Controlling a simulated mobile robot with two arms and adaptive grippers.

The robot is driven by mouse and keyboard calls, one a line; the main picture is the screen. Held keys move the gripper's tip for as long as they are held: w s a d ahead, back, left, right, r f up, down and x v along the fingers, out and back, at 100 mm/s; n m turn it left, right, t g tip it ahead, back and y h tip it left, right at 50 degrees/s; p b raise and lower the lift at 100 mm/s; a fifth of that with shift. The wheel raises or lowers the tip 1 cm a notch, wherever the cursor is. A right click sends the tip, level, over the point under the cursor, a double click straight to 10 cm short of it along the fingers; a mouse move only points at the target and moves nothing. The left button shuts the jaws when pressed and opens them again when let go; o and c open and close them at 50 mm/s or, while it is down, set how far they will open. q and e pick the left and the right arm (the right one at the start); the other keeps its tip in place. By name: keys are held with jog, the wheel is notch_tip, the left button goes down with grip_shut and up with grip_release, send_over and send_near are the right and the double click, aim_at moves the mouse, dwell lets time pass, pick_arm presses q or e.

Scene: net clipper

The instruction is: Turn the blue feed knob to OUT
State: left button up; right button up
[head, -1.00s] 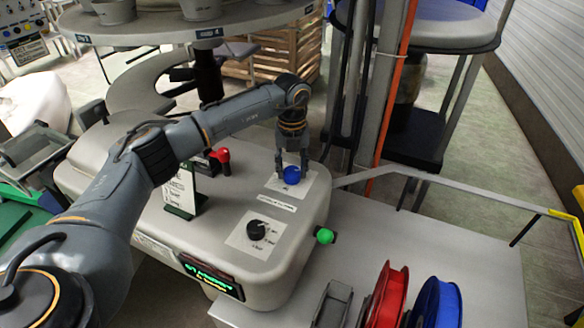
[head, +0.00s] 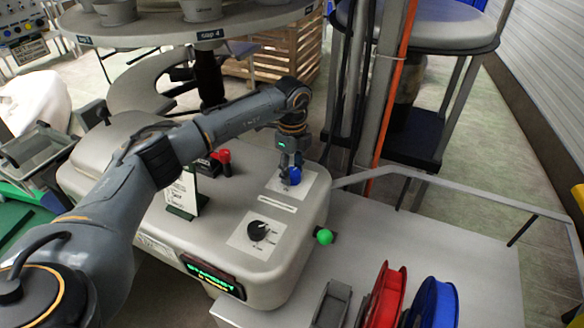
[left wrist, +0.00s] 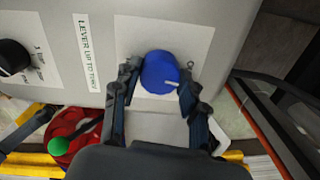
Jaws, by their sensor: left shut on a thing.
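The blue feed knob (head: 292,177) sits on a white label plate on top of the grey machine, near its far right corner. My left gripper (head: 289,170) reaches down onto it from above, its fingers shut on the knob. In the left wrist view the blue knob (left wrist: 160,72) lies between the two dark fingertips (left wrist: 158,80), with a pale pointer mark on its lower right. The printing around the knob is too small or covered to read. My right gripper does not show.
A black knob (head: 257,230) on its own plate, a green ball-ended lever (head: 323,236), a red-and-black part (head: 221,156) and a small standing sign (head: 182,193) are on the machine. Red (head: 387,295) and blue (head: 436,303) spools stand at front right. A post rises behind the gripper.

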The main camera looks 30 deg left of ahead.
aim_at(292, 172)
pick_arm(q)
jog(key=shift+n, duration=1)
jog(key=o, duration=1.2)
jog(key=shift+c, duration=0.2)
notch_tip(292, 172, up, 12)
